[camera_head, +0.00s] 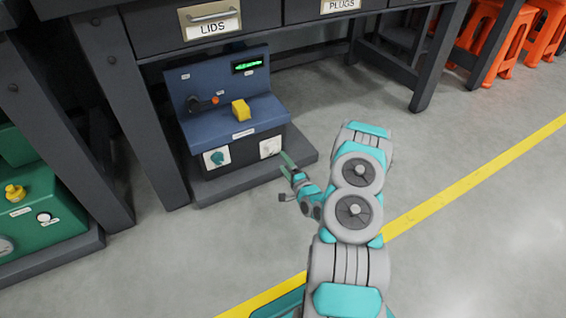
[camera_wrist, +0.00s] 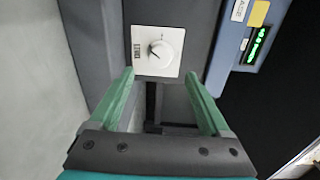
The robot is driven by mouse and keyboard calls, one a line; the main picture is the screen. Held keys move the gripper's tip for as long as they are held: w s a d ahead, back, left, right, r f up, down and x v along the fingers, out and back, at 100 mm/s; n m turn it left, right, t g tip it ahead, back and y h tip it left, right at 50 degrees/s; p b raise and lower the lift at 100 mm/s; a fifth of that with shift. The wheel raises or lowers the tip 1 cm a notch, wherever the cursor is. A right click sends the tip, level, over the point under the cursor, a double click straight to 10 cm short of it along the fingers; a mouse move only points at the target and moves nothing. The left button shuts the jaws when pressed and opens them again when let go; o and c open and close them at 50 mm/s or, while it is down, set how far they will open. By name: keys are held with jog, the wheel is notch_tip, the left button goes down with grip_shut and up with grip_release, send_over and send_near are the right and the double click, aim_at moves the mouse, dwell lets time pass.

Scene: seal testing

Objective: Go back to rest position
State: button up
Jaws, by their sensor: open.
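My gripper (camera_head: 288,165) is in front of the lower right of a blue and black test machine (camera_head: 228,120). In the wrist view my gripper (camera_wrist: 160,88) is open, with its two green fingers apart and nothing between them. A white square panel with a round knob (camera_wrist: 158,50) lies just beyond the fingertips, apart from them as far as I can tell. In the head view that white knob panel (camera_head: 270,147) sits on the machine's front, close to my fingers.
The machine stands on a dark base (camera_head: 210,190) under a dark bench with drawers labelled LIDS (camera_head: 213,28) and PLUGS. A green machine (camera_head: 40,215) is at left. Orange stools (camera_head: 492,40) stand at the back right. The floor at right is clear, with a yellow line (camera_head: 470,175).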

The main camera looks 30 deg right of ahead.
jog(key=w+a+r+n+g+y, duration=0.1)
jog(key=w+a+r+n+g, duration=0.25)
jog(key=r+n+g, duration=0.2)
jog(key=s+a+r+n+g+h, duration=0.1)
jog(key=s+a+r+n+g, duration=0.35)
jog(key=s+r, duration=0.35)
jog(key=s+a+r+n+g, duration=0.3)
jog(key=s+a+r, duration=0.25)
jog(key=s, duration=0.85)
jog(key=s+a+r+n+g, duration=0.3)
jog(key=s+a+r, duration=0.3)
jog(key=s, duration=0.7)
jog(key=s+a+r+n+g, duration=0.3)
jog(key=s+r, duration=0.5)
jog(key=s, duration=0.6)
notch_tip(320, 180, up, 12)
jog(key=p, duration=1.3)
jog(key=shift+w+a+r+m, duration=0.2)
jog(key=shift+w+m, duration=0.1)
